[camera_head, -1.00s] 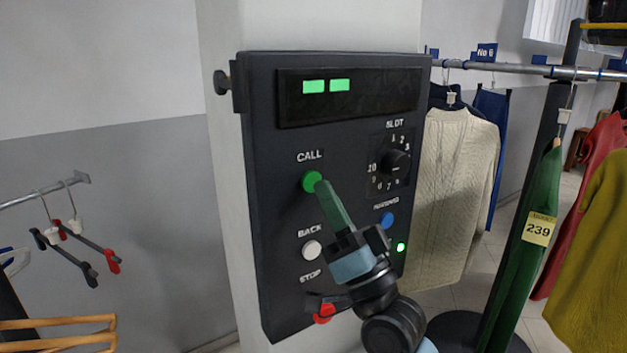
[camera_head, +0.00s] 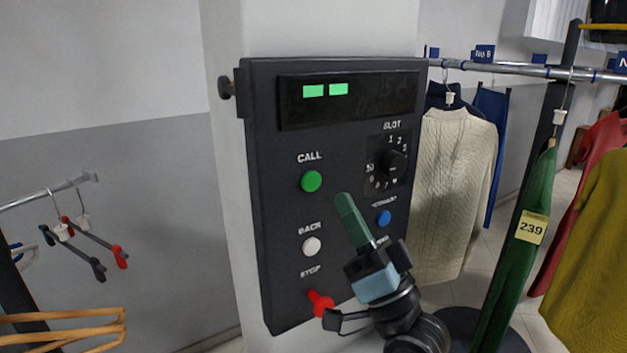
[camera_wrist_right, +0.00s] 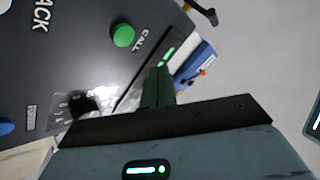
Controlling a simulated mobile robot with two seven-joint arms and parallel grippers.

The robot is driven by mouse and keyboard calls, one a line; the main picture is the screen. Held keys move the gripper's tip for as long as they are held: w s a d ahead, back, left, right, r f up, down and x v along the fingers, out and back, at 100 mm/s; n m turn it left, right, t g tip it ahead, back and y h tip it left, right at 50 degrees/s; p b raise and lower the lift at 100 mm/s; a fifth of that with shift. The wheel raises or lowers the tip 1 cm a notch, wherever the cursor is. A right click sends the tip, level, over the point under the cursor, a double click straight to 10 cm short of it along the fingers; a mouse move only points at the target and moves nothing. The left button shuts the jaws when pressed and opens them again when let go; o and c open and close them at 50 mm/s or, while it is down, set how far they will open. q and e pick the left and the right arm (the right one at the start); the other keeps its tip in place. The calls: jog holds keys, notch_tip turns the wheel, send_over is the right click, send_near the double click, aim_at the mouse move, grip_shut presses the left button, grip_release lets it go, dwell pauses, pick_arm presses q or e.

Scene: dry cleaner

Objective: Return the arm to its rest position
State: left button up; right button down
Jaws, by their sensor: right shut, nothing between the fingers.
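My right gripper (camera_head: 345,205) is shut and empty, with its green fingers together, pointing up and left in front of the control panel (camera_head: 262,200). Its tip is right of and below the green CALL button (camera_head: 311,181) and apart from it. In the right wrist view the shut fingers (camera_wrist_right: 158,85) stand in the middle, and the CALL button (camera_wrist_right: 123,36) shows above and left of them. The panel also has a white BACK button (camera_head: 312,246), a red STOP knob (camera_head: 320,303), a blue button (camera_head: 384,218) and a SLOT dial (camera_head: 392,165). My left gripper is out of view.
A rail (camera_head: 510,69) at the right carries a cream sweater (camera_head: 455,190), a green garment tagged 239 (camera_head: 515,265) and a mustard garment (camera_head: 595,270). Hangers (camera_head: 95,245) hang on a short rail at the left. The floor between panel and left rail looks clear.

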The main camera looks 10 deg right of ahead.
dwell(0.5)
jog(key=s+d+f+n+g+h, duration=0.2)
jog(key=f+g+h, duration=0.5)
jog(key=f, duration=2.5)
jog(key=s+d+f+n+g+h, duration=0.2)
jog(key=s+f+g, duration=0.6)
jog(key=s+f, duration=1.5)
jog(key=shift+s+d+f+h, duration=0.2)
jog(key=shift+s+d+h, duration=0.25)
jog(key=shift+d, duration=0.6)
jog(key=shift+w, duration=0.1)
dwell(0.8)
